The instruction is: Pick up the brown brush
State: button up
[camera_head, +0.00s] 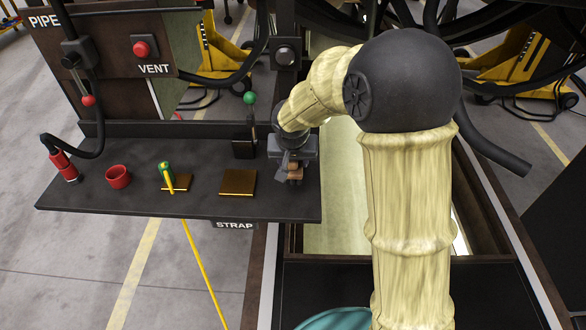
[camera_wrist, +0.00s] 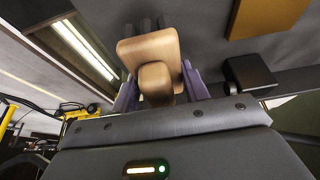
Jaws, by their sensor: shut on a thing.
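The brown brush (camera_head: 294,171) is at the right end of the dark shelf (camera_head: 100,198), partly hidden by my gripper (camera_head: 293,160). In the wrist view the brush (camera_wrist: 149,48) shows as a tan block with a smaller rounded block in front. The grey-violet fingers of my gripper (camera_wrist: 158,90) are shut on it, one on each side. I cannot tell whether the brush touches the shelf.
A brass plate (camera_head: 238,182) lies left of my gripper. A green-knobbed lever (camera_head: 250,99) stands close behind it. A green-and-yellow item (camera_head: 166,175), a red cup (camera_head: 118,176) and a red tool (camera_head: 64,165) stand further left. An open trough (camera_head: 330,190) lies right of the shelf.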

notch_tip(320, 180, up, 6)
jog(key=shift+r, duration=0.15)
dwell(0.4)
jog(key=o, duration=0.5)
jog(key=c, duration=0.3)
jog(key=shift+s, duration=0.1)
